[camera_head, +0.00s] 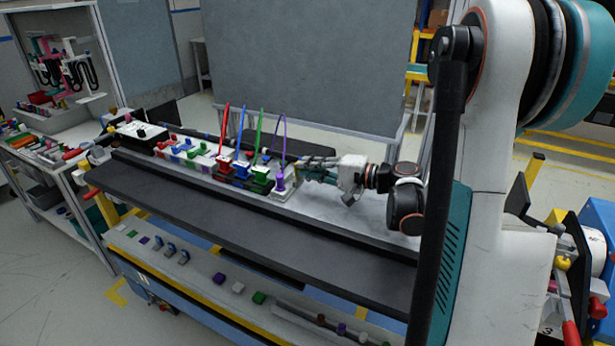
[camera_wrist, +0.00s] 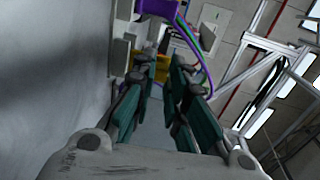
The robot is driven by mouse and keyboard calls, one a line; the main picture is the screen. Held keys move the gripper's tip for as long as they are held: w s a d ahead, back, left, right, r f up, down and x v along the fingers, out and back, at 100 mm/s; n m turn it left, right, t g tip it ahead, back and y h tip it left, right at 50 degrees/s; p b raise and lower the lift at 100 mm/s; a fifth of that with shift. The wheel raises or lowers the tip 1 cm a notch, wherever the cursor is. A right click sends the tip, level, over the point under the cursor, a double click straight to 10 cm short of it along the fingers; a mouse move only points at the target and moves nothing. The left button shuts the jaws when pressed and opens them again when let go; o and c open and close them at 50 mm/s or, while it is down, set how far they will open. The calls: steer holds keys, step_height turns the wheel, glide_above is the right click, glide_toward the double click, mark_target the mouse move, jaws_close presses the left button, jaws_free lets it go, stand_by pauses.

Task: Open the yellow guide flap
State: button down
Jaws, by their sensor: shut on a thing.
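The yellow guide flap (camera_wrist: 184,59) shows in the wrist view as a small yellow patch at and between the ends of my green fingers, mostly hidden by them. My gripper (camera_wrist: 163,62) is shut on the flap, with a narrow gap visible between the fingers. In the head view my gripper (camera_head: 312,165) reaches left to the right end of the dashboard module, beside the purple connector (camera_head: 281,181). I cannot make out the flap in the head view.
Red, blue and green connectors (camera_head: 262,179) with upright cables stand in a row left of my gripper. A purple cable (camera_wrist: 205,72) arcs close to the right finger. A dark rail (camera_head: 230,235) runs along the bench front. A grey panel (camera_head: 310,60) stands behind.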

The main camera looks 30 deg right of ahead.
steer(key=shift+s+f+t+y+b, duration=0.15)
steer(key=shift+t+y+b, duration=0.15)
steer(key=shift+t+b, duration=0.15)
steer(key=c, duration=1.6)
jaws_free()
steer(key=shift+d, duration=0.1)
steer(key=v, duration=1.2)
